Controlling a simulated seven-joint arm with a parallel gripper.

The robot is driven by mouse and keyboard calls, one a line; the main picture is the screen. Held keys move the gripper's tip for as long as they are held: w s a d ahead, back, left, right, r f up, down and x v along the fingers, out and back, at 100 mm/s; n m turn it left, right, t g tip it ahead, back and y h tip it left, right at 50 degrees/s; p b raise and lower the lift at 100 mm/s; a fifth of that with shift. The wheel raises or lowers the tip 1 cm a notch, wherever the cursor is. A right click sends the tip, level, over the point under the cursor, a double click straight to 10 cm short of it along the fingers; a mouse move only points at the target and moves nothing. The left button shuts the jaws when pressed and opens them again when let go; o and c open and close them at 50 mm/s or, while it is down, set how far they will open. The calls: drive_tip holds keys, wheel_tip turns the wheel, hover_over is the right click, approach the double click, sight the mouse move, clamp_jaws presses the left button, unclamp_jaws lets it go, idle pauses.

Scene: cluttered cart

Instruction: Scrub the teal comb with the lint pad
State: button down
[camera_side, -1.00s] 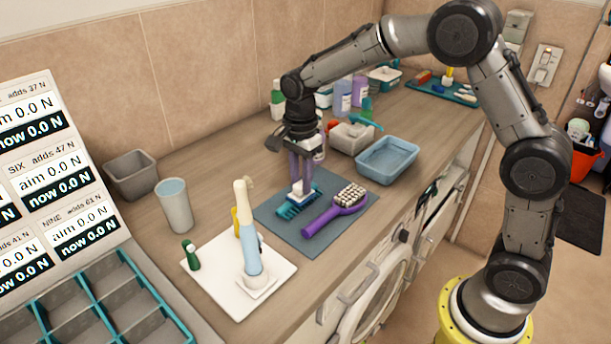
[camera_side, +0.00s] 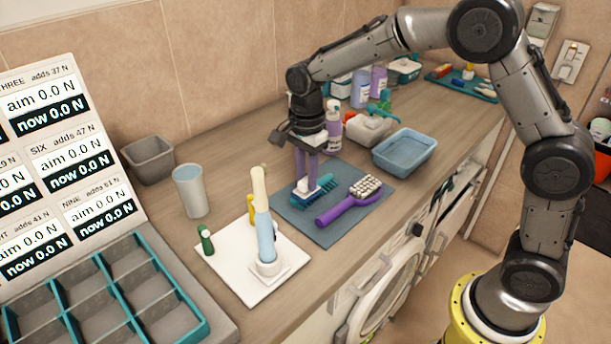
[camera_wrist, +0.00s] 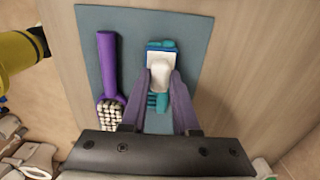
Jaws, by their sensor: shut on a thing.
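The teal comb (camera_side: 299,207) lies on a blue-grey mat (camera_side: 330,236). It also shows in the wrist view (camera_wrist: 158,103), partly hidden under the pad. The lint pad (camera_side: 318,192) has a white grip and a blue-edged base. In the wrist view the lint pad (camera_wrist: 160,72) lies across the middle of the comb and appears to touch it. My gripper (camera_side: 312,180) points down with its purple fingers shut on the pad's white grip. The fingers (camera_wrist: 160,80) sit on both sides of this grip in the wrist view.
A purple brush (camera_side: 338,208) with pale bristles lies beside the comb on the mat. A white board (camera_side: 235,265) holds an upright electric toothbrush (camera_side: 264,225). A grey cup (camera_side: 190,190), a blue basin (camera_side: 404,152) and bottles (camera_side: 360,88) stand around.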

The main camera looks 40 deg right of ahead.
drive_tip(key=shift+d+f, duration=0.15)
drive_tip(key=shift+d, duration=3.55)
wheel_tip(320, 180, up, 7)
drive_tip(key=shift+r, duration=0.2)
